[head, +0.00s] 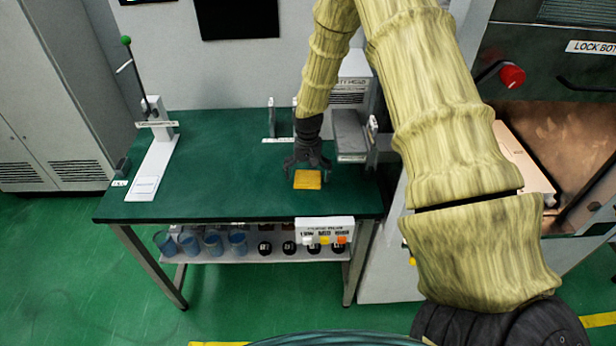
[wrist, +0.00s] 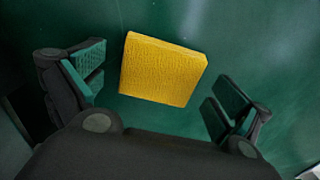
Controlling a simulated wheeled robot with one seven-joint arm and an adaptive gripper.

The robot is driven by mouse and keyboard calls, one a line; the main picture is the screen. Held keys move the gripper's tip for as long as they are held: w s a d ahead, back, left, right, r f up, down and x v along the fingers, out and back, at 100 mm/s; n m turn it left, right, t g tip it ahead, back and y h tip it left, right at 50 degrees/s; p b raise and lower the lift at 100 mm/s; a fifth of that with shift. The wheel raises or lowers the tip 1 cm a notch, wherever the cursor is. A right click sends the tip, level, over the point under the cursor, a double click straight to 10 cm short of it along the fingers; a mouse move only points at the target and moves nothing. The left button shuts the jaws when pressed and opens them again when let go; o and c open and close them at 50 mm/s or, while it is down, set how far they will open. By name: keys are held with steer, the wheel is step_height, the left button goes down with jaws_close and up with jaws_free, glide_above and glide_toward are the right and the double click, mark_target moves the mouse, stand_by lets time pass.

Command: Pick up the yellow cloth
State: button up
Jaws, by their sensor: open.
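The yellow cloth (head: 308,180) is a flat, folded square on the green tabletop, near the table's front edge in the head view. In the wrist view the cloth (wrist: 162,69) lies slightly turned, with its textured top showing. My gripper (head: 307,164) is above and just behind the cloth in the head view, pointing down. In the wrist view my gripper (wrist: 160,85) is open, with one finger on each side of the cloth and a gap on both sides. Nothing is between the fingers in contact. The exact height above the cloth is hard to tell.
The green table (head: 220,180) is bare left of the cloth. A lever with a green knob (head: 126,40) stands on a white base at the left. A grey device (head: 350,132) stands close behind, right of my gripper. Blue cups (head: 213,243) sit on the lower shelf.

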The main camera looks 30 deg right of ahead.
steer(key=shift+f, duration=0.5)
steer(key=c, duration=0.8)
steer(key=shift+r, duration=0.1)
steer(key=shift+w+r+b, duration=0.1)
steer(key=shift+r+b, duration=0.55)
steer(key=shift+r, duration=0.2)
steer(key=shift+s+r+b, duration=0.25)
steer(key=shift+r+b, duration=0.3)
steer(key=shift+r, duration=0.2)
steer(key=s+b, duration=0.1)
steer(key=s, duration=0.4)
steer(key=s+r+b, duration=0.1)
steer(key=s+b, duration=0.1)
steer(key=s, duration=0.3)
steer(key=s+b, duration=0.1)
steer(key=s, duration=0.4)
steer(key=shift+s+d+r+b, duration=0.15)
steer(key=shift+s+r+b, duration=0.15)
steer(key=shift+s+r, duration=0.05)
